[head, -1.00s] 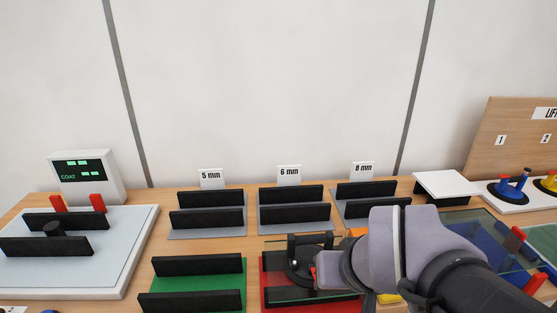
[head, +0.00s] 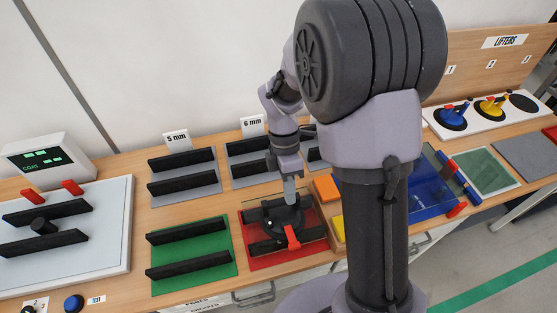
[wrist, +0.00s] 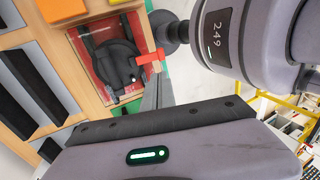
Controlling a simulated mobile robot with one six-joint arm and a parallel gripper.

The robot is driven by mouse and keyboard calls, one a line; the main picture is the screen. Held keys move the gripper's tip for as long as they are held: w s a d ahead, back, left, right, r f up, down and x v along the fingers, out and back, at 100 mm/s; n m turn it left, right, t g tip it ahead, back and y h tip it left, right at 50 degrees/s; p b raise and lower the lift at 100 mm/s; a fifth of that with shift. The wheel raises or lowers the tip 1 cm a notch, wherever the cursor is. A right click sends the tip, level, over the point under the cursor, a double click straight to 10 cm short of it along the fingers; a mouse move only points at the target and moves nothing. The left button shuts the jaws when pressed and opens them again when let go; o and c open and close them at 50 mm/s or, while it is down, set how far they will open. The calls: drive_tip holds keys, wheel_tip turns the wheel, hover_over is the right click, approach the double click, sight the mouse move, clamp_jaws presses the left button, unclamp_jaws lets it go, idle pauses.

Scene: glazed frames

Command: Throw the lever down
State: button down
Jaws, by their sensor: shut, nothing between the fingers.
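The red lever (head: 291,238) sticks out from the near side of a black suction lifter (head: 270,216). The lifter stands over the red mat (head: 285,262) with its black rails. In the wrist view the lever (wrist: 150,58) shows as a red T shape beside the lifter's dark round body (wrist: 118,62). My gripper (head: 290,196) is shut and empty, pointing down just above and behind the lever in the head view. I cannot tell whether its tip touches the lifter. The lever's exact tilt is unclear.
An orange block (head: 326,188) and a yellow block (head: 338,228) lie to the right of the red mat. The green mat (head: 192,270) with black rails is to the left. A blue glass pane (head: 425,195) lies farther right. The lifter stand (head: 470,122) is at the back right.

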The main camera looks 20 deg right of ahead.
drive_tip(key=b, duration=0.2)
approach(295, 247)
drive_tip(key=x, duration=0.5)
drive_tip(key=shift+w+f, duration=0.2)
drive_tip(key=shift+f, duration=0.15)
drive_tip(key=shift+s+f+b, duration=0.55)
drive_tip(key=shift+f+b, duration=0.15)
drive_tip(key=shift+r, duration=0.1)
